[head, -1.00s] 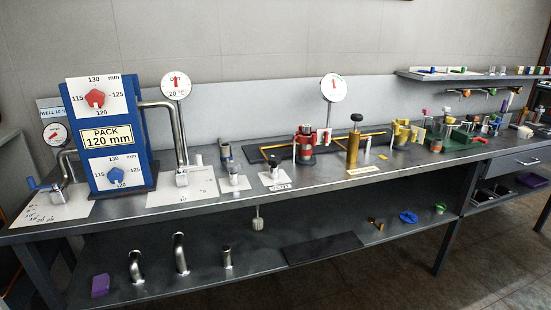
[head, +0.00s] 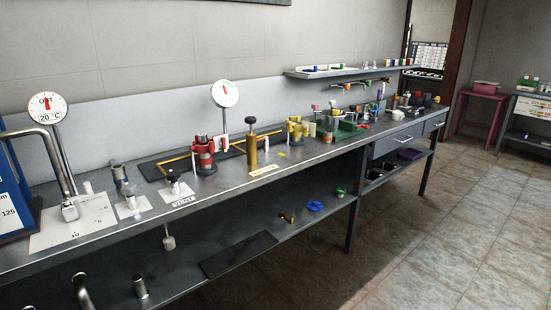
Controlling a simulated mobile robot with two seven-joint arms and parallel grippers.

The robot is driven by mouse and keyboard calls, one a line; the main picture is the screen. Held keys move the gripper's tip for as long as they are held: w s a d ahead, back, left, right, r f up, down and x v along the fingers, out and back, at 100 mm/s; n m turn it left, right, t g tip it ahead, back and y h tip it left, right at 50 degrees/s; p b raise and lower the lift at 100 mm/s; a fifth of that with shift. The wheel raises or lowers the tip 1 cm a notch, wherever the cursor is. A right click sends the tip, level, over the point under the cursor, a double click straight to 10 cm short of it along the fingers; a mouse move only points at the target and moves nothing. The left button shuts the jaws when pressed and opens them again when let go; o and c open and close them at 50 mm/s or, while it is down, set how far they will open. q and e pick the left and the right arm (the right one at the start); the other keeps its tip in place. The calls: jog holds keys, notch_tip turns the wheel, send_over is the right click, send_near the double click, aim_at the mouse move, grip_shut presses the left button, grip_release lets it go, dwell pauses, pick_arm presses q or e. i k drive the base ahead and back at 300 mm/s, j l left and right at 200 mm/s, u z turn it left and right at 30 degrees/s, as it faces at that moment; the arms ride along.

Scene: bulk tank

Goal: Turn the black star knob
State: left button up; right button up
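A brass cylinder (head: 251,148) with a black knob (head: 250,121) on top stands upright near the middle of the bench in the head view. A small pale fitting (head: 178,188) on a white plate, left of it, also has a dark top. The knobs are too small to tell which one is star-shaped. Neither of my grippers is in view.
A red fitting (head: 205,155) and a round dial (head: 225,94) stand left of the brass cylinder; a yellow fitting (head: 296,133) is to its right. The bench (head: 110,236) carries more small fittings at its far end. The tiled floor (head: 440,240) at right is clear.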

aim_at(173, 176)
jog(key=i+u, duration=0.3)
jog(key=i, duration=0.7)
